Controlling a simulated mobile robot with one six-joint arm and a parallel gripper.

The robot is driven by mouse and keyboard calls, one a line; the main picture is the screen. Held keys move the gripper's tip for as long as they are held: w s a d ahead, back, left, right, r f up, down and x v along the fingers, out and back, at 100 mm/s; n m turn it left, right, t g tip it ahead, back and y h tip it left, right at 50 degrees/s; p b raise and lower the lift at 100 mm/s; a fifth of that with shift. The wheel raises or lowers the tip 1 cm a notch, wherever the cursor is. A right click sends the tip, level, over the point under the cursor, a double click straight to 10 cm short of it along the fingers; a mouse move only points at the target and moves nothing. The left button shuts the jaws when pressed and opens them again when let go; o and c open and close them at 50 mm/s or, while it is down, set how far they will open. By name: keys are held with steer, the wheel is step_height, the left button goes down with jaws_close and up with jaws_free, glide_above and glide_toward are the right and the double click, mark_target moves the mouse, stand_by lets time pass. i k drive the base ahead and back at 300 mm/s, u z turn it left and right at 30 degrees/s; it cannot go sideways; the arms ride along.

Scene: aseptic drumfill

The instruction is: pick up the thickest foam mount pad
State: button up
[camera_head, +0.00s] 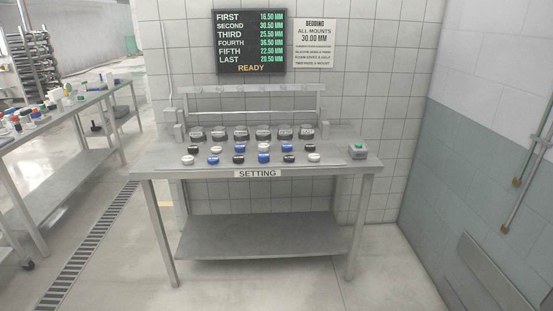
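Small round pads in black, white and blue lie in two rows on the steel table (160,156) marked SETTING. A black pad (194,149) is at the left of the back row. A white pad (187,159) is at the left of the front row, with a blue pad (213,159) beside it. Another white pad (314,157) is at the front right. They are too small here to tell which is thickest, or which are foam. My gripper is not in view.
Several dark labelled units stand behind the pads, under a grey rack (250,89). A wall display (249,41) lists FIRST to LAST in millimetres and READY. A sign (315,44) reads 30.00 MM. Floor in front is clear.

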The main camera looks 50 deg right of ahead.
mark_target(264, 157)
steer(key=u, duration=0.15)
steer(key=i, duration=0.95)
steer(key=z, duration=0.05)
